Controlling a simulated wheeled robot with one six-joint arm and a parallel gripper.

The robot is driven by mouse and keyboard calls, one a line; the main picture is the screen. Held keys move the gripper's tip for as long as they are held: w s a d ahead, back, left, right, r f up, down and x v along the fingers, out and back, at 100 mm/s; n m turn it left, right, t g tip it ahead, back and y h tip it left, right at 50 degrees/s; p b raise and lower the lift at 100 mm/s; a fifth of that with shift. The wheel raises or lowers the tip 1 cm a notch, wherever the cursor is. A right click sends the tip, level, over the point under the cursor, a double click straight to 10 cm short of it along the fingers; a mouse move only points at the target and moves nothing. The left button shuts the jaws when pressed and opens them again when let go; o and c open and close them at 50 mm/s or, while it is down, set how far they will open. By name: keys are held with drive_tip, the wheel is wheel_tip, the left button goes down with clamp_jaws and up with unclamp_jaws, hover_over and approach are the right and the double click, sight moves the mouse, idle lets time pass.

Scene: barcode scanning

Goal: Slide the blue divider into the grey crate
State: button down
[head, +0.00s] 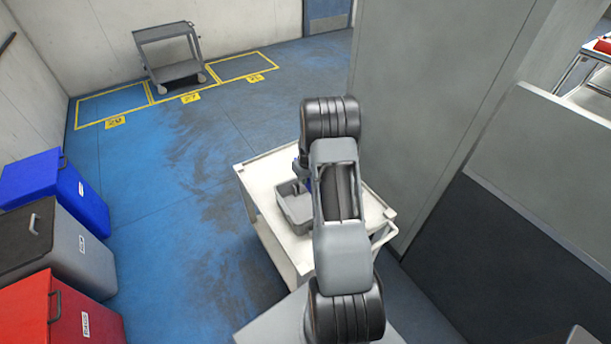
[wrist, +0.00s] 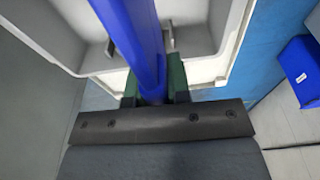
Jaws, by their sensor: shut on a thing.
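The blue divider (wrist: 135,35) is held between the green fingertips of my gripper (wrist: 153,88) in the wrist view, which is shut on it. It extends away from the fingers across the grey crate (wrist: 205,65), and I cannot tell whether it is in the crate's slots or above them. Small upright ribs show on the crate wall on either side of the divider. In the head view, the grey crate (head: 294,212) stands on the white cart (head: 262,188). My arm hides part of the crate and most of the gripper there; only a bit of blue shows beside the arm.
Blue (head: 62,190), grey (head: 55,245) and red (head: 62,312) bins stand at the left. A grey trolley (head: 170,68) is at the back by yellow floor markings. A grey partition (head: 430,110) rises right of the cart. The blue floor left of the cart is clear.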

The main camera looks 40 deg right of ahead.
drive_tip(key=shift+f+b, duration=0.7)
drive_tip(key=shift+f, duration=0.95)
wheel_tip(320, 180, down, 4)
drive_tip(key=b, duration=0.3)
drive_tip(key=shift+r, duration=0.25)
drive_tip(key=shift+f+b, duration=0.2)
drive_tip(key=shift+b, duration=0.55)
drive_tip(key=shift+f, duration=0.1)
drive_tip(key=shift+f+b, duration=2.9)
drive_tip(key=shift+f, duration=0.25)
drive_tip(key=c, duration=1)
unclamp_jaws()
